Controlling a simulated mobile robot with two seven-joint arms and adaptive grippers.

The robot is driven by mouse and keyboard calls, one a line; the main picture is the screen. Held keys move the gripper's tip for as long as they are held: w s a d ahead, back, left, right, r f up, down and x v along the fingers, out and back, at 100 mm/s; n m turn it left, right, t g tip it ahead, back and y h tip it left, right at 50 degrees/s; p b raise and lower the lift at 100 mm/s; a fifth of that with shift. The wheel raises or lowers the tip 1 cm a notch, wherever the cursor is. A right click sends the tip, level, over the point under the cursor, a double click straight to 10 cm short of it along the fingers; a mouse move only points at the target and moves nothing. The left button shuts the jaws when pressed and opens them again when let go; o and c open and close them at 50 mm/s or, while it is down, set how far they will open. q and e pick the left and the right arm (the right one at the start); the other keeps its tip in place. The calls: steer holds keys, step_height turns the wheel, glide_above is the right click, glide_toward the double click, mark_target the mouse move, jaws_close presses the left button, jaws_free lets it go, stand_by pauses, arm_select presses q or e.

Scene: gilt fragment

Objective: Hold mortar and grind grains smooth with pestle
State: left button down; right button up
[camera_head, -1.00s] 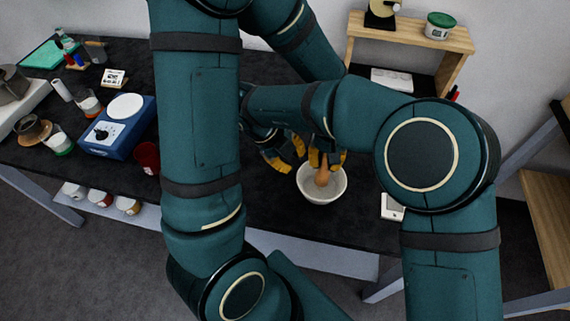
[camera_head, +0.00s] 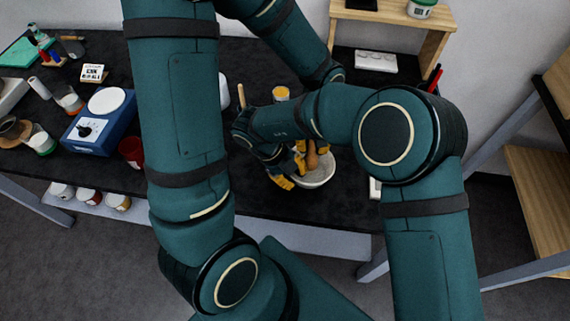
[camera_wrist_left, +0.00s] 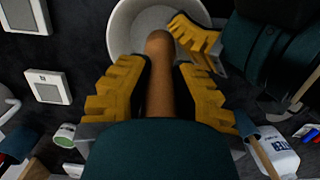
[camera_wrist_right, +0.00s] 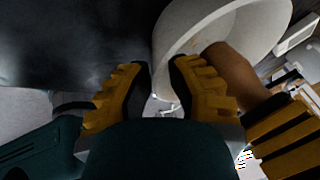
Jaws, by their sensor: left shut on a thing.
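The white mortar (camera_head: 324,176) stands on the dark table, partly hidden by my arms and fingers. It also shows in the left wrist view (camera_wrist_left: 124,22) and the right wrist view (camera_wrist_right: 262,25). My left gripper (camera_head: 314,152) is shut on the brown pestle (camera_wrist_left: 159,85). The pestle's lower end is within the mortar's opening; whether it touches the bottom is hidden. My right gripper (camera_head: 291,172) is at the mortar's left side, fingers apart. In the right wrist view (camera_wrist_right: 157,75), its right finger overlaps the mortar wall and its left finger is outside.
Left on the table (camera_head: 75,165) are a blue scale (camera_head: 98,128), a red cup (camera_head: 131,151) and several jars. A wooden shelf (camera_head: 395,15) stands behind. A yellow-topped jar (camera_head: 281,93) is behind my right wrist. A white device (camera_wrist_left: 49,88) lies near the mortar.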

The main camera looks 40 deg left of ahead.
steer(key=shift+x, duration=0.85)
jaws_close()
stand_by(0.8)
